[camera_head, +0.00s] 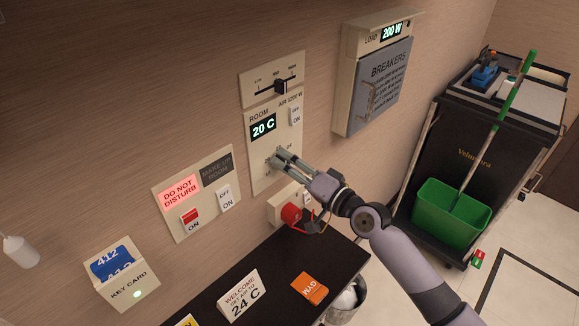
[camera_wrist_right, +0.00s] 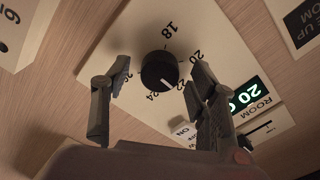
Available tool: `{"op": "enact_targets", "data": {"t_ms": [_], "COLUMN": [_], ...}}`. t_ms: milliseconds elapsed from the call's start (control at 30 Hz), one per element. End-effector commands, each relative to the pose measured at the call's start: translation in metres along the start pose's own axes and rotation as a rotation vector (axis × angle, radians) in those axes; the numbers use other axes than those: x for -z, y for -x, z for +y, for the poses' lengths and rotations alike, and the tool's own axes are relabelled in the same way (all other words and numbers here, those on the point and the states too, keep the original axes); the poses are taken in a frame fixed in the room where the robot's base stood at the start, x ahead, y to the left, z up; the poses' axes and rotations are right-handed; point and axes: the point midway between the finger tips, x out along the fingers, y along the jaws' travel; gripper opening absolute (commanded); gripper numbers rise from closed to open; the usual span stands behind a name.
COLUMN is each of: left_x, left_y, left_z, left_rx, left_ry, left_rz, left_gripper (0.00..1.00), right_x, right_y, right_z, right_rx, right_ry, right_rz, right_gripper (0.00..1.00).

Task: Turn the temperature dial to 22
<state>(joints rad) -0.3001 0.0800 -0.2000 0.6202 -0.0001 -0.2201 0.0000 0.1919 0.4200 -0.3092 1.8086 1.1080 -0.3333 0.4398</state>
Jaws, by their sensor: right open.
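The temperature dial (camera_wrist_right: 158,70) is a round black knob on a pale wall plate (camera_wrist_right: 110,45), with the numbers 18 to 24 readable around it. A pale mark shows on its lower part in the right wrist view. The room display (camera_head: 263,127) reads 20 C; it also shows in the right wrist view (camera_wrist_right: 243,96). My right gripper (camera_head: 278,157) is open at the lower part of the plate, hiding most of the dial in the head view. In the right wrist view, its two fingers (camera_wrist_right: 160,80) stand apart on either side of the dial. My left gripper is not in view.
A slider (camera_head: 278,87) sits above the display. A switch panel (camera_head: 197,193) is to the left, and a breaker box (camera_head: 378,75) is to the right. A dark counter (camera_head: 275,265) holds a welcome card (camera_head: 242,296).

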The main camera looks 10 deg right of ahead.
Motion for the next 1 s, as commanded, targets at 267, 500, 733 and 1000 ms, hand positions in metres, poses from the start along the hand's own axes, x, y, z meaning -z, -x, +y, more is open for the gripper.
{"op": "enact_targets", "data": {"t_ms": [267,500,733,1000], "left_x": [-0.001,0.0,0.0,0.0], "left_y": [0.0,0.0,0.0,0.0], "left_z": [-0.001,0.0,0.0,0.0], "left_rx": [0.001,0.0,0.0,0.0], "left_ry": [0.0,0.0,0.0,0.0], "left_rz": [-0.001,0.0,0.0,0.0], "left_gripper": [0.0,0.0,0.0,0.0], "right_x": [-0.001,-0.001,-0.001,-0.001], "right_y": [0.008,0.055,0.099,0.118], "right_z": [0.002,0.003,0.001,0.001], "right_rx": [-0.003,-0.006,-0.003,-0.001], "right_ry": [0.0,0.004,0.005,0.002], "right_rz": [-0.001,-0.004,-0.005,-0.002], "right_gripper": [0.54,0.54,0.54,0.54]}}
